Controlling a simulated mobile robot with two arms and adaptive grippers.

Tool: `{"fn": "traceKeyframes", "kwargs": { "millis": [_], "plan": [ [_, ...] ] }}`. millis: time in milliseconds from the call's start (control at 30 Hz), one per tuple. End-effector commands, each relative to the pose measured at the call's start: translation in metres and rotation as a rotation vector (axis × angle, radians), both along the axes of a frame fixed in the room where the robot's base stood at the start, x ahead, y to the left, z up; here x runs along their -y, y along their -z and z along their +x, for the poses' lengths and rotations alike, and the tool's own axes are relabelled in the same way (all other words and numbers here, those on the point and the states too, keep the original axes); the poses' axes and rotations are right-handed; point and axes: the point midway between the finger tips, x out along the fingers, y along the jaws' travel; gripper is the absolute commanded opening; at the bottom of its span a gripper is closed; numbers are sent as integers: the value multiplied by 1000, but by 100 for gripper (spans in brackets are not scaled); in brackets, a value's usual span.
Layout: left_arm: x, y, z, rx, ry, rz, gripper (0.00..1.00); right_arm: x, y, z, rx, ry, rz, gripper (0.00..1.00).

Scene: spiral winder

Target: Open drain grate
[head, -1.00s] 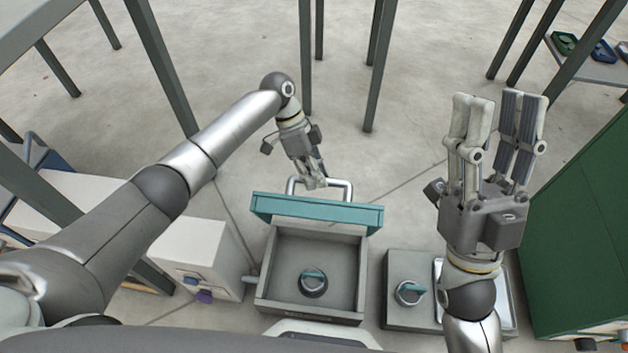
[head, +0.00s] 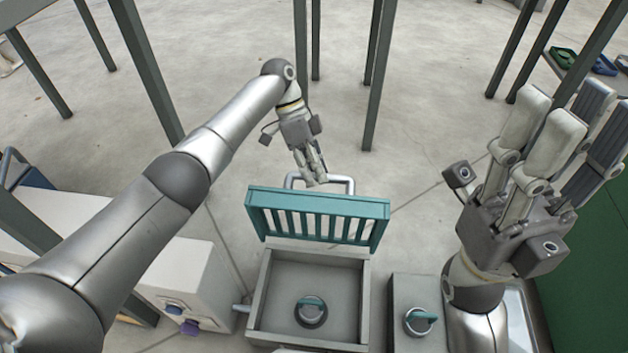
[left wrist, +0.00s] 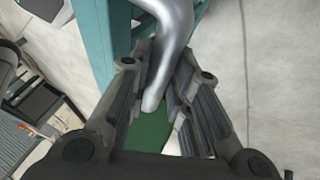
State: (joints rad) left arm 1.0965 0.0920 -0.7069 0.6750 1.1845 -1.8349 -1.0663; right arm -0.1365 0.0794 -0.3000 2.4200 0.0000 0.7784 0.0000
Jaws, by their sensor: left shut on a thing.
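The teal slatted grate (head: 318,203) stands raised on edge at the far side of the grey drain box (head: 257,298), its slats facing me. A silver bar handle (head: 350,184) sticks out from the grate's far side. My left gripper (head: 315,178) is shut on this handle; in the left wrist view the handle (left wrist: 176,35) runs between the fingers. My right gripper (head: 572,112) is open and empty at the right, above a second grey box.
A white cabinet (head: 190,275) is at the left and a green cabinet (head: 590,270) at the right. Dark posts rise beyond the grate, with open concrete floor between.

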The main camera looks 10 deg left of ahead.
Motion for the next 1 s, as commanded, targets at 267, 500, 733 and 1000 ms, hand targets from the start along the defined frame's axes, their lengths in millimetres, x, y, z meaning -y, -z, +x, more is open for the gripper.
{"fn": "traceKeyframes", "kwargs": {
  "millis": [267, 500, 733, 1000],
  "plan": [
    [-2, 13, 4, -41, -1, 15, 0, -1, -4, -1, 52, 2, -4, 40],
    [-3, 12, 7, -50, -3, 16, 0, -2, -8, -1, 66, 3, -6, 40],
    [-4, 11, 8, -51, -3, 16, 0, -2, -9, -1, 68, 3, -6, 40],
    [-4, 11, 8, -52, -4, 16, 28, -2, -9, -2, 69, 3, -6, 40]
  ]
}}
